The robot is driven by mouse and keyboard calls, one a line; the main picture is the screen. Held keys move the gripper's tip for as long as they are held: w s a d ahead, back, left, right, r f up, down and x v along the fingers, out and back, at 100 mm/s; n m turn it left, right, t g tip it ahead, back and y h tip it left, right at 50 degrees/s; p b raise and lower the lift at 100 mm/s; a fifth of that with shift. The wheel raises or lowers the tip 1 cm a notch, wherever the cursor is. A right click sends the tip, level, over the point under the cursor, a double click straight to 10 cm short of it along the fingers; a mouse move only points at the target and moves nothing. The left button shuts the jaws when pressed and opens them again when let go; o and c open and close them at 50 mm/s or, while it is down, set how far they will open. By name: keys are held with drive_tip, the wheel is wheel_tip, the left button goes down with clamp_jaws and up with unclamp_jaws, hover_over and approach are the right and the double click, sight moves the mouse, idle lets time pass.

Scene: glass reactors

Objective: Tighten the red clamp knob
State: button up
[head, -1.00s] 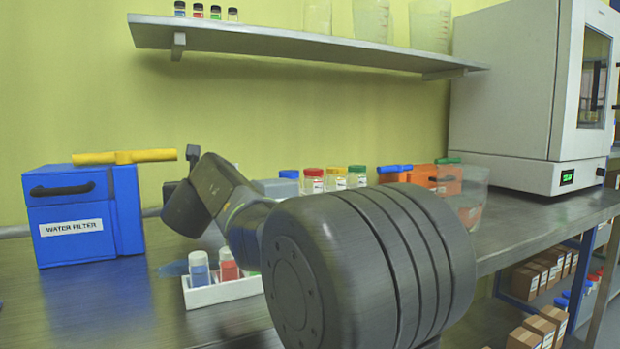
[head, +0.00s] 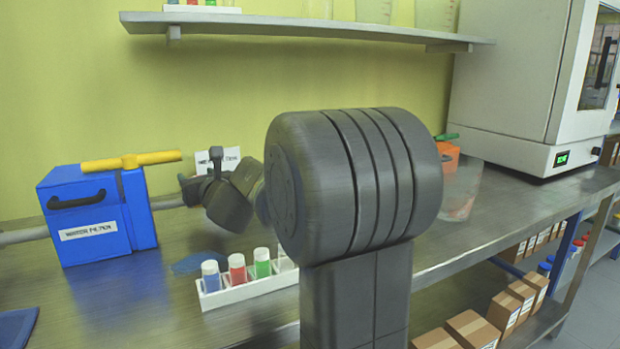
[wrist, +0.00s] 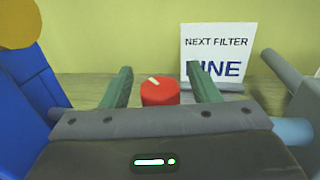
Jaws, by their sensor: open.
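The red clamp knob (wrist: 160,92) has a pale mark on its top and stands upright in the wrist view. My gripper (wrist: 160,76) is open, with one green finger on each side of the knob and a gap showing on both sides. The knob's lower part is hidden behind the gripper's body. In the head view my wrist is just right of the blue water filter box (head: 90,222), and I cannot make out the knob there.
A white sign reading NEXT FILTER (wrist: 218,45) stands behind the knob to the right. The filter's yellow handle (head: 130,161) is close left of my wrist. A white rack (head: 240,290) of coloured vials stands in front. A grey pipe (wrist: 285,75) lies at right.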

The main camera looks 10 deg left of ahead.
drive_tip(key=shift+r+n+g+y+p, duration=0.3)
drive_tip(key=shift+n+g+p, duration=0.1)
drive_tip(key=shift+p, duration=0.55)
